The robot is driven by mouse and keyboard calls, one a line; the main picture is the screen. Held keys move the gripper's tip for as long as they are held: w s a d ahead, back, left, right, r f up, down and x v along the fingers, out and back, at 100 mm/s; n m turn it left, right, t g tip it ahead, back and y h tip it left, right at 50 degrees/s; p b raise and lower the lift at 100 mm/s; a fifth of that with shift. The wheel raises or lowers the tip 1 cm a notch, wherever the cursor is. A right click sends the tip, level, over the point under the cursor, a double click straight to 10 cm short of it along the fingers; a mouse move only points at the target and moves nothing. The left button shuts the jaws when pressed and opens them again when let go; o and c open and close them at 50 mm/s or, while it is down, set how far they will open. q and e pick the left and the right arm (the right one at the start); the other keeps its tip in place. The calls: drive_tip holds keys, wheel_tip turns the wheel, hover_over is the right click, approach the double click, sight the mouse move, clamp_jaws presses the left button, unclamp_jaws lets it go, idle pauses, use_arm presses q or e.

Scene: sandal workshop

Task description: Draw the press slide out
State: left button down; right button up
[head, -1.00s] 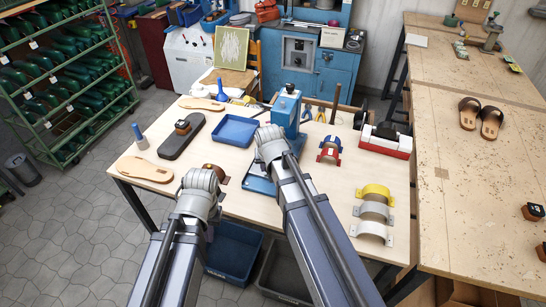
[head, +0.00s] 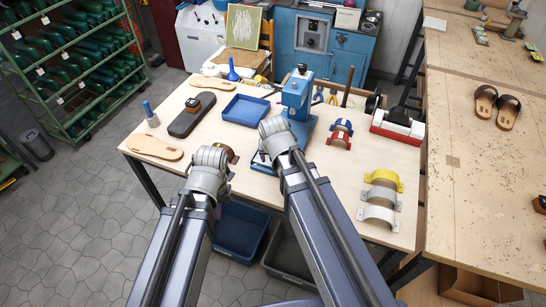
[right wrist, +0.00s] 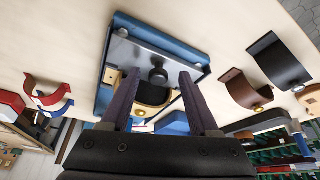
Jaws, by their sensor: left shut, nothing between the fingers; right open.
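The blue press (head: 297,98) stands near the middle of the bench. Its low front part shows beside my right wrist in the head view.
A blue tray (head: 246,110) and a black sole-shaped board (head: 190,118) lie left of the press. Red and blue straps (head: 340,133) stand to its right, yellow and pale ones (head: 381,196) nearer the front.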

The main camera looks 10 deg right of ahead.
drive_tip(key=shift+r, duration=0.1)
drive_tip(key=p+v, duration=0.7)
drive_tip(key=shift+s+r, duration=0.2)
drive_tip(key=shift+r, duration=0.1)
drive_tip(key=shift+f, duration=0.1)
drive_tip(key=s+a+f+n+b, duration=0.1)
drive_tip(key=s, duration=0.1)
drive_tip(key=s+a+f+n+g+b, duration=0.1)
drive_tip(key=s+a+f, duration=0.1)
drive_tip(key=s+a+f+n+g+b, duration=0.1)
drive_tip(key=s+f+b, duration=0.1)
drive_tip(key=shift+s+a+f, duration=0.2)
drive_tip(key=shift+a+f, duration=0.05)
drive_tip(key=s+a+f+n+g+b, duration=0.2)
drive_tip(key=s+n, duration=0.1)
drive_tip(key=s, duration=0.3)
drive_tip(key=shift+a+g, duration=0.3)
